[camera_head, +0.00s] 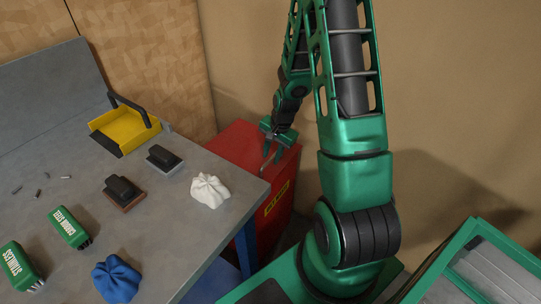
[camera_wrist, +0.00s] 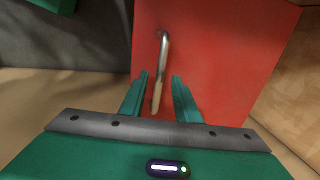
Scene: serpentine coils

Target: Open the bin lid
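The bin (camera_head: 282,214) is a red box with a yellow label on its front, standing on the floor beyond the table. Its red lid (camera_head: 236,142) lies flat and looks closed; the lid fills much of the wrist view (camera_wrist: 225,50). A metal bar handle (camera_wrist: 164,55) runs along the lid in the wrist view. My gripper (camera_wrist: 161,75) is open, with one finger on each side of the handle and gaps to it. Whether the fingers reach down to handle height is unclear. In the head view my gripper (camera_head: 270,148) is over the lid and partly hides it.
A grey table (camera_head: 150,215) stands at left, its corner close to the bin. It holds a white cloth (camera_head: 209,190), a blue cloth (camera_head: 117,279), a yellow dustpan-like tray (camera_head: 122,124), brushes and dark-handled blocks. A brown wall (camera_head: 240,60) rises behind the bin.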

